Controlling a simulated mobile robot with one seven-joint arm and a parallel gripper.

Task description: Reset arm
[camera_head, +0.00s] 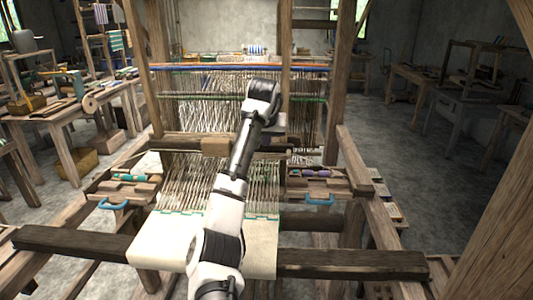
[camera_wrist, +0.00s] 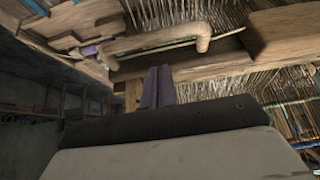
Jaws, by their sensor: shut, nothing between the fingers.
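My gripper shows in the wrist view (camera_wrist: 158,86) as two dark fingers pressed together, shut and empty. It points toward a wooden beam and a curved wooden handle (camera_wrist: 160,39), apart from both as far as I can tell. In the head view my arm reaches up over the middle of the loom, and its wrist hides most of the gripper near the beater bar (camera_head: 205,145). The loom's warp threads (camera_head: 185,185) run down to the white cloth (camera_head: 165,243) at the front.
Shuttle boxes with blue handles stand left (camera_head: 113,204) and right (camera_head: 320,200) of the warp. A thick front beam (camera_head: 350,264) and upright posts (camera_head: 340,80) frame the loom. A cluttered workbench (camera_head: 65,112) is at left. Open floor (camera_head: 420,170) lies at right.

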